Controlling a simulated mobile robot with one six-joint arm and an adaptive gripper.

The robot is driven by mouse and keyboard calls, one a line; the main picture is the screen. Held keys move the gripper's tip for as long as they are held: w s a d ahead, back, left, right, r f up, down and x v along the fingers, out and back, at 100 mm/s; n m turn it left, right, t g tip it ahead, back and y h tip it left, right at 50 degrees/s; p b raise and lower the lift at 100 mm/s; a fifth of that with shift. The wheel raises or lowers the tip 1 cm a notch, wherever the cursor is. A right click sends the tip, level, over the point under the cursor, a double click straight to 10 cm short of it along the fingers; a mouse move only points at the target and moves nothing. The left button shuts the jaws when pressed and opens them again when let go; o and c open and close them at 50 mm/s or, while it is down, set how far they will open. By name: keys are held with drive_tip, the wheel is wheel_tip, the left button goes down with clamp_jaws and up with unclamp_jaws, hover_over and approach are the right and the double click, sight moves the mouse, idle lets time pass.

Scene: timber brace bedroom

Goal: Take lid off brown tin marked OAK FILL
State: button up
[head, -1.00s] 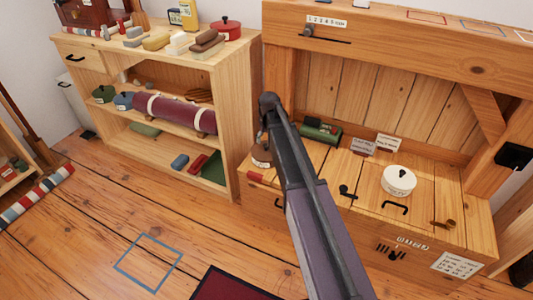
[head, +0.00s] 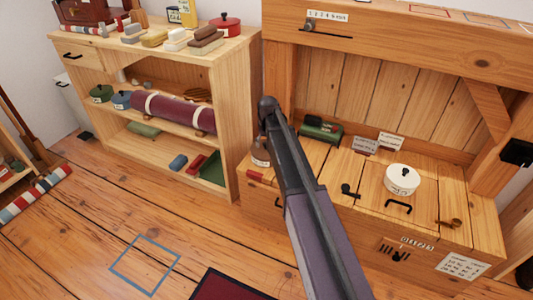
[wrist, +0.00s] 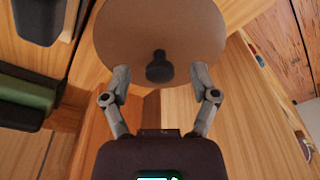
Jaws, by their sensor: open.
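The brown tin (head: 259,158) stands at the left end of the wooden bench top in the head view, partly hidden by my arm. Its label is too small to read. In the wrist view, its round brown lid (wrist: 158,28) fills the top middle, with a dark knob (wrist: 159,68) near the lid's lower edge in the picture. The lid looks seated, but the tin's body is hidden below it. My gripper (wrist: 160,74) is open, with one finger on each side of the knob and a gap on both sides. In the head view the fingers are hidden.
A white lidded pot (head: 402,179), small cards (head: 366,146) and black handles are to the right. A shelf unit (head: 233,150) stands close on the left.

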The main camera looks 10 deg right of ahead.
drive_tip(key=shift+w+f+b, duration=0.1)
drive_tip(key=shift+f+b, duration=0.35)
drive_tip(key=shift+f, duration=0.3)
clamp_jaws()
